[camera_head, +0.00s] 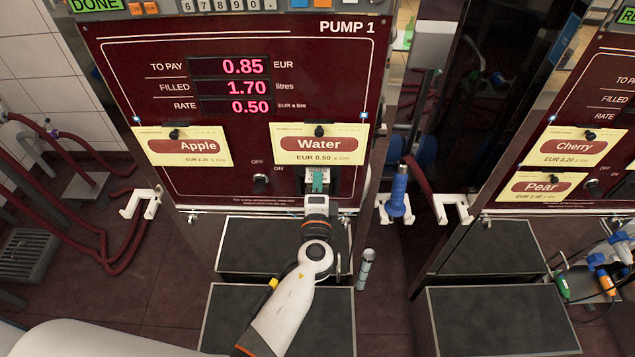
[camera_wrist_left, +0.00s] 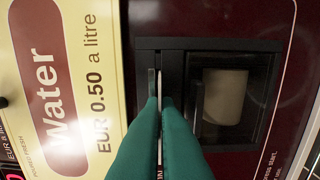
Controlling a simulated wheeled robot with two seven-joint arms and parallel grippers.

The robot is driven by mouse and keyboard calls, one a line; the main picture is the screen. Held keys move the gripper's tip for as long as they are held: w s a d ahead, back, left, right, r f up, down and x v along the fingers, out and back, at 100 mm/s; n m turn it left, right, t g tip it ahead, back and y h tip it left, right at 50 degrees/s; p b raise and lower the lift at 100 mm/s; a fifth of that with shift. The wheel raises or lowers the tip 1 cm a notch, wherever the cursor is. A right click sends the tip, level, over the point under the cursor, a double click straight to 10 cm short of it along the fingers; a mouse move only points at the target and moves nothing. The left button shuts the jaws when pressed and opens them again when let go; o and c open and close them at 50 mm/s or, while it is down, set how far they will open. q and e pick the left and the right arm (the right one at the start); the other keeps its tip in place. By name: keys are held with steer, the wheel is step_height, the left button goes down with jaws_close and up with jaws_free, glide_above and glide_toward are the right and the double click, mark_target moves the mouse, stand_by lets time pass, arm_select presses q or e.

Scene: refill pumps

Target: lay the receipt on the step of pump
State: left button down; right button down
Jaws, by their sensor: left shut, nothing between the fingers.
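Pump 1 (camera_head: 110,50) has a dark red front. My left gripper (camera_head: 318,181) is at its printer opening, under the Water card, with green fingers together and nothing held. In the left wrist view the fingertips (camera_wrist_left: 160,103) are at a dark slot frame. A thin pale strip, probably the receipt's edge (camera_wrist_left: 160,80), shows in the slot by the fingertips. In the head view a small white printed patch (camera_head: 317,172) shows there, partly covered by the fingers. The pump's dark step has an upper tread (camera_head: 250,240) and a lower tread (camera_head: 310,330). My right gripper is out of view.
A paper roll (camera_wrist_left: 223,97) shows behind a window beside the slot. A blue nozzle (camera_head: 397,195) hangs at a white holder right of the pump. A small capped tube (camera_head: 366,270) is right of the step. The lower tread is clear apart from my arm above it.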

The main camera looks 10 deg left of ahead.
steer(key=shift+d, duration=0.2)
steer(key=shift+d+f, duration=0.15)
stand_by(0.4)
arm_select(q)
steer(key=shift+s, duration=0.1)
steer(key=s+d+b, duration=0.1)
steer(key=s+d, duration=0.1)
steer(key=s, duration=0.6)
steer(key=shift+s+b, duration=0.3)
steer(key=shift+s, duration=0.05)
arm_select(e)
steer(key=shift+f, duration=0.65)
arm_select(q)
steer(key=shift+a, duration=0.1)
